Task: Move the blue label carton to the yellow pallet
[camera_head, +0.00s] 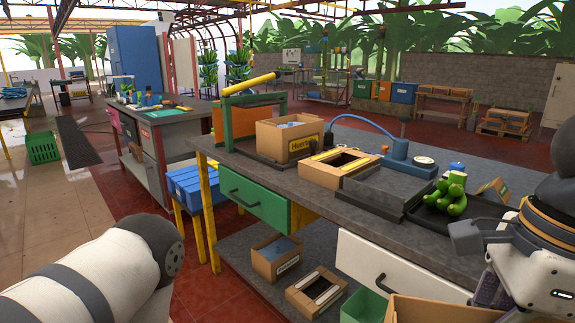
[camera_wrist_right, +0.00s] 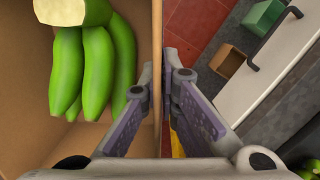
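An open cardboard carton (camera_head: 440,311) stands at the bottom right of the head view, cut off by the frame. The right wrist view shows green bananas (camera_wrist_right: 92,75) inside it and its wall (camera_wrist_right: 157,60) edge-on. No label on it shows, so I cannot tell whether it is the blue label carton. My right gripper (camera_wrist_right: 161,90) is open, with one finger inside the carton wall and the other outside. The wall stands between them, with a gap visible. My left gripper is out of view. I cannot make out a yellow pallet; only a yellow sliver (camera_wrist_right: 177,145) shows by the right finger.
A green crate (camera_head: 43,148) stands on the floor at left.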

